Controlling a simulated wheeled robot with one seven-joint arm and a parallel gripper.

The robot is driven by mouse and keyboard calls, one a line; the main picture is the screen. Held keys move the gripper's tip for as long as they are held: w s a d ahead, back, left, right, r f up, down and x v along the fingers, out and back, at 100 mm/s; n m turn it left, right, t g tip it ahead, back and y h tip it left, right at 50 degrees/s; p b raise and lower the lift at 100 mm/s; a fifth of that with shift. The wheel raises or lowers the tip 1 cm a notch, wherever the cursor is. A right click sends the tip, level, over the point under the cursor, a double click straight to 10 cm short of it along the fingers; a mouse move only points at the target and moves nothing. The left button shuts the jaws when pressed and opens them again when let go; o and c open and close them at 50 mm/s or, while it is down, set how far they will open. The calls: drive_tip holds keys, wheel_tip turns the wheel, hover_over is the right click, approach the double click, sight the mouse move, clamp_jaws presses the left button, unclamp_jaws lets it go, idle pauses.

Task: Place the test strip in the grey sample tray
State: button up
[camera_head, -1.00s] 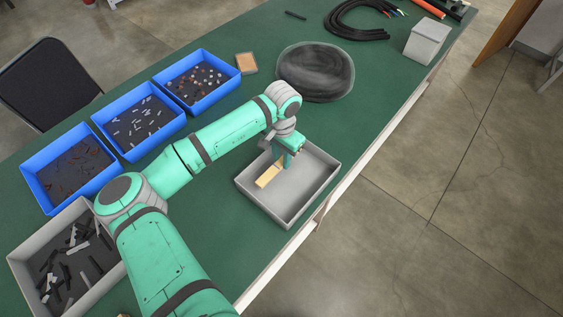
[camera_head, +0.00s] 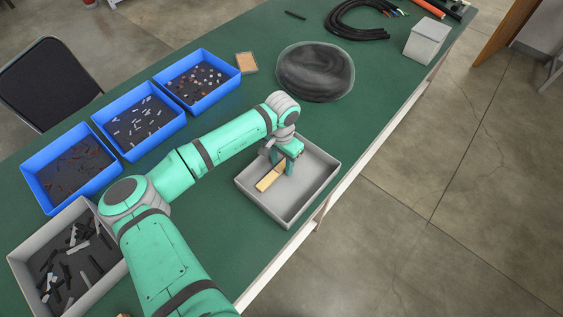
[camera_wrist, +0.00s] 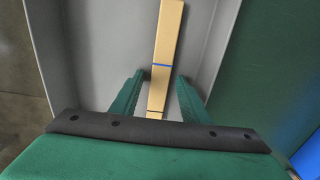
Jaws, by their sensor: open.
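The test strip (camera_head: 268,179) is a flat tan strip lying in the grey sample tray (camera_head: 328,178). In the wrist view the strip (camera_wrist: 167,40) shows a blue line across it and a dark line near its lower end. The tray floor (camera_wrist: 105,50) spreads on both sides of it. My gripper (camera_head: 283,170) is over the tray at the strip's far end. In the wrist view its two green fingers (camera_wrist: 157,90) are open, one on each side of the strip, with gaps between. The strip's lower end is hidden behind the gripper body.
Blue bins (camera_head: 30,183) of small parts stand at the left, and a grey bin (camera_head: 20,252) of dark and light pieces stands at the lower left. Green table is free around the tray.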

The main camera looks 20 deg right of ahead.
sight(282, 166)
drive_tip(key=shift+r, duration=0.1)
wheel_tip(282, 166, up, 12)
idle(0.5)
idle(0.5)
